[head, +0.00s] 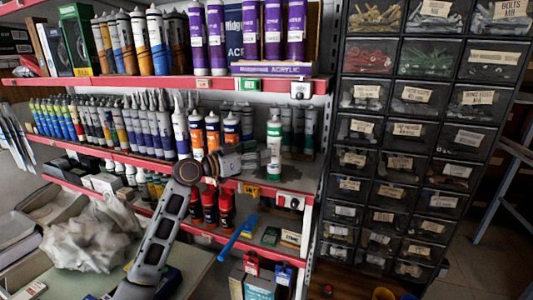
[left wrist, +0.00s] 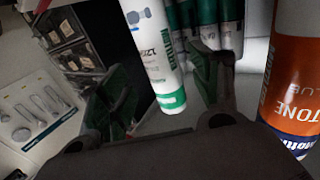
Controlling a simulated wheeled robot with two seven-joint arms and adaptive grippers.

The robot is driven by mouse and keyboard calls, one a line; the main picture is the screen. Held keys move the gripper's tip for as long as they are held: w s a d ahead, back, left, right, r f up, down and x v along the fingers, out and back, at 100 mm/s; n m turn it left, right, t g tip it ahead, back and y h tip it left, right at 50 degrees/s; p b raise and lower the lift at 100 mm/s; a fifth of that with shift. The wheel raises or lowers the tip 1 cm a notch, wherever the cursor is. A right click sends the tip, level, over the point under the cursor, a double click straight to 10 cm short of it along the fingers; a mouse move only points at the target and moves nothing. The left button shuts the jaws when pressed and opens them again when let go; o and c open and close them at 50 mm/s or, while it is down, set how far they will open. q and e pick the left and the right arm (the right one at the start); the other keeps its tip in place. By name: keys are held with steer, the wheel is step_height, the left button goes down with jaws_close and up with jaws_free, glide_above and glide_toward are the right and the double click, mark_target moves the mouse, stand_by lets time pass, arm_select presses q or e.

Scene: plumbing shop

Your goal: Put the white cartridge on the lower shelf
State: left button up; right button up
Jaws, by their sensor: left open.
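The white cartridge (head: 274,150), with a green top and green bottom band, stands upright on the middle shelf (head: 290,184), right of the orange-labelled cartridges. My left gripper (head: 256,163) reaches in from the left at its lower part. In the left wrist view the white cartridge (left wrist: 152,48) shows between the two open fingers of my left gripper (left wrist: 165,92); I cannot tell whether either finger touches it. The lower shelf (head: 288,252) is below, holding red-and-black cans and a blue tool. My right gripper is not in view.
An orange-and-white cartridge (left wrist: 296,75) stands close on the right in the left wrist view. Grey-and-green cartridges (head: 299,132) stand behind. Black drawer cabinets (head: 400,130) are at the right. The lower shelf has some bare room around the blue tool (head: 238,238).

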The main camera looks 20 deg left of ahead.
arm_select(q)
steer(key=shift+b+v, duration=0.4)
steer(key=shift+v, duration=2.05)
